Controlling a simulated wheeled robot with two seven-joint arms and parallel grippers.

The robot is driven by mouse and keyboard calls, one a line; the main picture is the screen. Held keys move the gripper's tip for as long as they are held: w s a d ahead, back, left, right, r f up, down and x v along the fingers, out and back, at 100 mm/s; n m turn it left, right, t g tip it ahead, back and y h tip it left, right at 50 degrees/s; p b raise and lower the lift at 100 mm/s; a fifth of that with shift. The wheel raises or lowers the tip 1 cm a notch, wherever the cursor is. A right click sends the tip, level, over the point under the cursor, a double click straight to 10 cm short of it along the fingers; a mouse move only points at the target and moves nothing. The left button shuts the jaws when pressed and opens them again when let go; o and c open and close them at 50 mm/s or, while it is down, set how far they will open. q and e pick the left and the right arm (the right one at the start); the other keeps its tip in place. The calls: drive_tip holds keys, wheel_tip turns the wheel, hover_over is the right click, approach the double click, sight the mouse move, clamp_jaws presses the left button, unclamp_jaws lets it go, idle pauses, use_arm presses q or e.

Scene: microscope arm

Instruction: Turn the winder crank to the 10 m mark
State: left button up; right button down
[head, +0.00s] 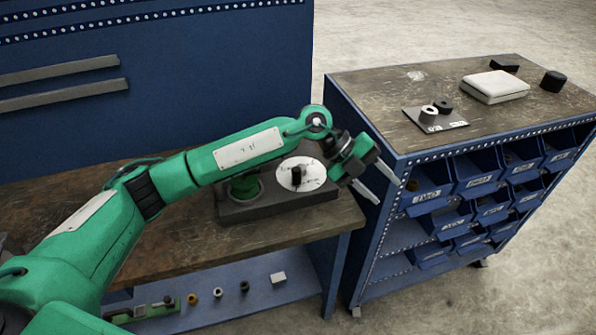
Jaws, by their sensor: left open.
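The winder is a dark block (262,210) on the wooden workbench. On it sits a round white dial (312,178) with dark marks too small to read. A small black part, perhaps the crank (297,174), stands at the dial's middle. A green round part (244,188) sits in the block left of the dial, partly hidden by my arm. My left gripper (387,192) is open and empty, its two pale fingers apart, just right of the dial and beyond the bench's right edge. It appears clear of the crank. My right gripper is not in view.
A blue cart (375,200) with several bins stands right of the bench (170,255), close to my left gripper. On its top are a plate (437,124) with two rings, a white box (495,87) and black pieces. A blue panel stands behind the bench.

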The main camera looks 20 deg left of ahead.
use_arm(q)
drive_tip(key=w+a+n+y, duration=0.1)
drive_tip(key=w+a+y, duration=0.4)
drive_tip(key=a, duration=0.3)
wheel_tip(320, 180, up, 4)
drive_tip(key=f+n+t+y, duration=0.1)
drive_tip(key=n+t+y, duration=0.15)
drive_tip(key=y, duration=0.35)
hover_over(296, 169)
drive_tip(key=shift+g, duration=0.45)
wheel_tip(296, 169, down, 12)
drive_tip(key=p, duration=0.3)
drive_tip(key=shift+p, duration=0.3)
drive_tip(key=shift+f, duration=0.6)
drive_tip(key=shift+c, duration=1.2)
clamp_jaws()
